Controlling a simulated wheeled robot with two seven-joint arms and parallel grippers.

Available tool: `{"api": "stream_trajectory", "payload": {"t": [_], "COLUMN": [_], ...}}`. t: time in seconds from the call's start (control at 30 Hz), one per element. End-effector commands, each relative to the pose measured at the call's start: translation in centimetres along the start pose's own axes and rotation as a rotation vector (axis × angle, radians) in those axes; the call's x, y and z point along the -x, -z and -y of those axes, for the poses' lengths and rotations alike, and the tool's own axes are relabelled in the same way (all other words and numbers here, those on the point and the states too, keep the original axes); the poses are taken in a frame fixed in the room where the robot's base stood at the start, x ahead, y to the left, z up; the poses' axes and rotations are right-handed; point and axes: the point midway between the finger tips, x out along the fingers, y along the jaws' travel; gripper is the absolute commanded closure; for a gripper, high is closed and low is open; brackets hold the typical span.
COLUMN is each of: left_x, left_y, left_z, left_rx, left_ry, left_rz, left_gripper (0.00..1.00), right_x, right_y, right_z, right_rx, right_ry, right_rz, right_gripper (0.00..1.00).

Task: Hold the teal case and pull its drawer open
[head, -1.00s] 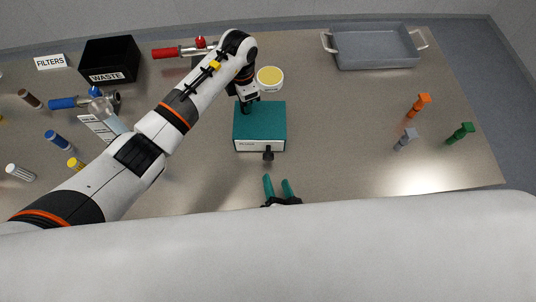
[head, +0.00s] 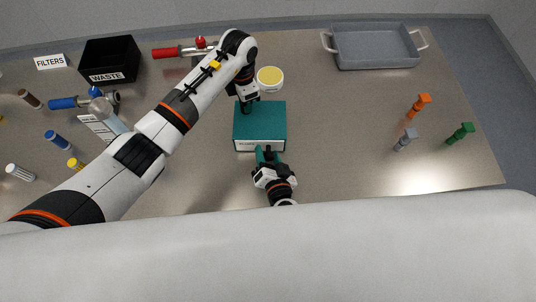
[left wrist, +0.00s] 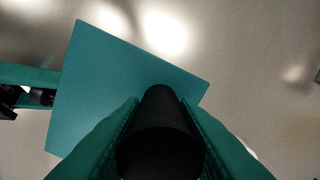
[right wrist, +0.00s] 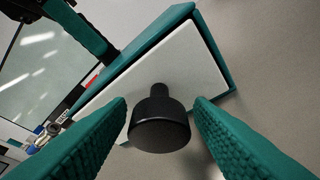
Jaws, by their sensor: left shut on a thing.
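The teal case (head: 265,118) stands on the table in the middle of the head view, its white drawer front (right wrist: 185,65) facing my side. The drawer looks closed. A black knob (right wrist: 160,125) sticks out from the drawer front. My left gripper (head: 247,108) is shut on a black post (left wrist: 162,125) at the top of the case, near its left side. My right gripper (head: 267,153) is at the drawer front. In the right wrist view its fingers (right wrist: 160,105) are open on both sides of the knob, with gaps between.
A black waste bin (head: 110,60), a red-handled tool (head: 175,52) and a yellow-topped round container (head: 270,78) lie behind and left. A grey tray (head: 375,48) is at the back right. Orange (head: 419,104), grey (head: 406,139) and green (head: 460,133) pieces stand right. The table between is clear.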

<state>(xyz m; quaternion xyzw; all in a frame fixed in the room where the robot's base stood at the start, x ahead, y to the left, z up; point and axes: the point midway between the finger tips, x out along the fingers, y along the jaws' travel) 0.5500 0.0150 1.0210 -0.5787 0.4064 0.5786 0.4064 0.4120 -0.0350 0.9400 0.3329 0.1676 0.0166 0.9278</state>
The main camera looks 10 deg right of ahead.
Motion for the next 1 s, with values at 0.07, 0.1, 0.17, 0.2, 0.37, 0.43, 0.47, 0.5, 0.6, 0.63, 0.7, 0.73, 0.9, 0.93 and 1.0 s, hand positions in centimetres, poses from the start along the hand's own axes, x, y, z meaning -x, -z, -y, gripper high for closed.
{"api": "stream_trajectory", "payload": {"t": [0.07,0.1,0.17,0.2,0.37,0.43,0.47,0.5,0.6,0.63,0.7,0.73,0.9,0.93,1.0], "left_x": [0.0,0.0,0.0,0.0,0.0,0.0,0.0,0.0,0.0,0.0,-0.1,-0.1,0.0,0.0,0.0], "left_y": [0.0,0.0,0.0,0.0,0.0,0.0,0.0,0.0,0.0,0.0,0.0,0.0,0.0,0.0,0.0], "left_z": [0.0,0.0,0.0,0.0,0.0,0.0,0.0,0.0,0.0,0.0,0.0,0.0,0.0,0.0,0.0], "left_rx": [0.0,0.0,0.0,0.0,0.0,0.0,0.0,0.0,0.0,0.0,0.001,0.001,0.001,0.001,0.001], "left_ry": [0.0,0.0,-0.001,-0.001,-0.001,-0.001,-0.001,-0.001,-0.001,-0.001,-0.001,-0.001,0.0,0.0,0.0], "left_rz": [0.0,0.0,0.0,0.0,0.0,0.0,0.0,0.0,0.0,0.0,0.0,0.0,0.0,0.0,0.0], "left_gripper": [1.0,1.0,1.0,1.0,1.0,1.0,1.0,1.0,1.0,1.0,1.0,1.0,1.0,1.0,1.0], "right_x": [0.0,0.0,0.0,0.0,0.0,0.2,0.5,0.9,3.0,3.7,5.2,5.7,7.6,7.7,7.7], "right_y": [0.0,0.0,0.0,0.0,0.0,0.1,0.2,0.4,1.4,1.6,2.3,2.5,3.2,3.2,3.2], "right_z": [0.0,0.0,0.0,0.0,0.0,0.0,0.1,0.1,0.2,0.2,0.2,0.2,0.1,0.1,0.1], "right_rx": [0.0,0.0,0.0,0.0,0.0,0.0,0.001,0.003,0.003,0.003,0.004,0.003,0.002,0.001,0.001], "right_ry": [0.0,0.0,0.0,0.0,0.0,0.001,0.001,0.002,0.004,0.003,0.003,0.004,0.001,0.001,0.001], "right_rz": [0.0,0.0,0.0,0.0,0.0,-0.001,-0.001,-0.002,-0.005,-0.005,-0.005,-0.006,-0.003,-0.002,-0.001], "right_gripper": [0.66,0.73,0.83,0.89,1.0,1.0,1.0,1.0,1.0,1.0,1.0,1.0,1.0,1.0,1.0]}}
